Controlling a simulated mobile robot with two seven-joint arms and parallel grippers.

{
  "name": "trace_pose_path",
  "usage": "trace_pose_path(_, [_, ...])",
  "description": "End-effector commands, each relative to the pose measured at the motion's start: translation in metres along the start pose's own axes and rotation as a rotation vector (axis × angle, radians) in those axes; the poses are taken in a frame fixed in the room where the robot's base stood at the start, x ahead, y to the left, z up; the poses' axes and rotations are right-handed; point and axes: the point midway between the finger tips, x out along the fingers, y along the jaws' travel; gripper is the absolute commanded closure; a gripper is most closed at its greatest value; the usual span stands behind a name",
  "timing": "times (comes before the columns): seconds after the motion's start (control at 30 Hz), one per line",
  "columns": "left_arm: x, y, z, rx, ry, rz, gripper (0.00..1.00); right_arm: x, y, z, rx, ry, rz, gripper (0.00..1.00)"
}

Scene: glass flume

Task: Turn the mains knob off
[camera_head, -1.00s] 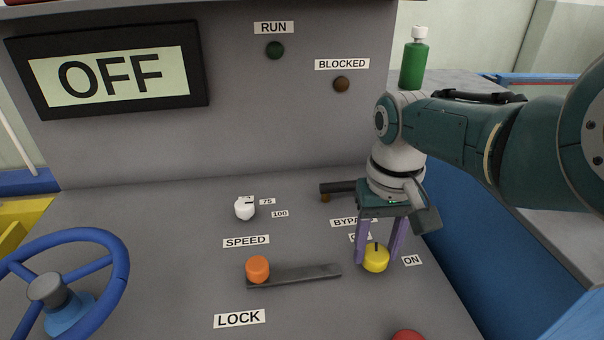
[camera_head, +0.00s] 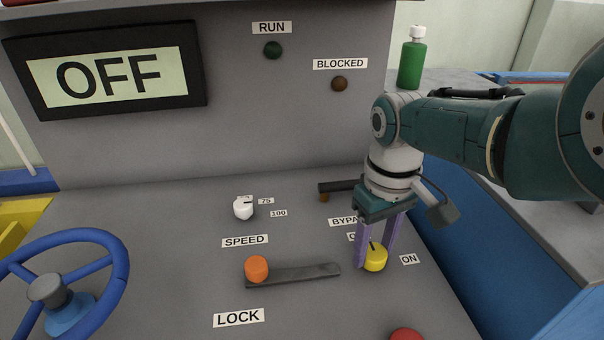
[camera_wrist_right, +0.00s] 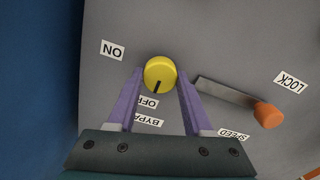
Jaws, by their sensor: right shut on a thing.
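The yellow mains knob (camera_head: 376,260) sits on the grey sloping panel, with a black pointer mark on it. It also shows in the wrist view (camera_wrist_right: 160,72), where the mark points toward the OFF label (camera_wrist_right: 148,102). The ON label (camera_head: 409,259) is to the knob's right in the head view. My right gripper (camera_head: 374,257) is shut on the knob, one purple finger on each side. In the wrist view both fingertips of the right gripper (camera_wrist_right: 159,80) flank the knob. A finger partly hides the OFF label in the head view. My left gripper is not in view.
An orange lock handle (camera_head: 257,268) on a dark bar lies left of the knob. A white speed knob (camera_head: 243,208), a dark bypass lever (camera_head: 338,187), a red button (camera_head: 407,334) and a blue wheel (camera_head: 105,262) are nearby. The display (camera_head: 108,75) reads OFF.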

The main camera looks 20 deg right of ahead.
Motion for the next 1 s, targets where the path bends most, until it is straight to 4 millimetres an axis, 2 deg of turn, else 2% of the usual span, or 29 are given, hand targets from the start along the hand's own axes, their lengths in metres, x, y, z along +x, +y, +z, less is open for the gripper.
trace_pose_path(0.13, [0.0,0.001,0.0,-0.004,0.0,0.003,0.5,0.0,0.0,0.0,-0.003,0.001,0.001,1.0])
trace_pose_path(0.17, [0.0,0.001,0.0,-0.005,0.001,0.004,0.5,0.0,0.0,0.0,-0.003,0.001,0.001,0.48])
trace_pose_path(0.4, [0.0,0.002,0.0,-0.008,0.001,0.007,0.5,0.0,0.0,0.0,-0.001,0.001,0.001,0.21])
trace_pose_path(0.63, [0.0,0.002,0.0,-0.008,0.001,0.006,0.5,0.0,0.0,0.0,-0.001,0.0,0.0,0.19])
trace_pose_path(0.73, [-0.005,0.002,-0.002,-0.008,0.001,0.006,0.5,-0.006,0.0,0.0,0.0,0.001,0.001,0.19])
trace_pose_path(0.87, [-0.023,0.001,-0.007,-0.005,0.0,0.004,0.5,-0.028,0.0,0.0,-0.001,0.001,0.001,0.19])
trace_pose_path(1.0, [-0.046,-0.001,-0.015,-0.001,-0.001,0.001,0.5,-0.059,0.0,0.0,-0.001,0.002,0.002,0.19])
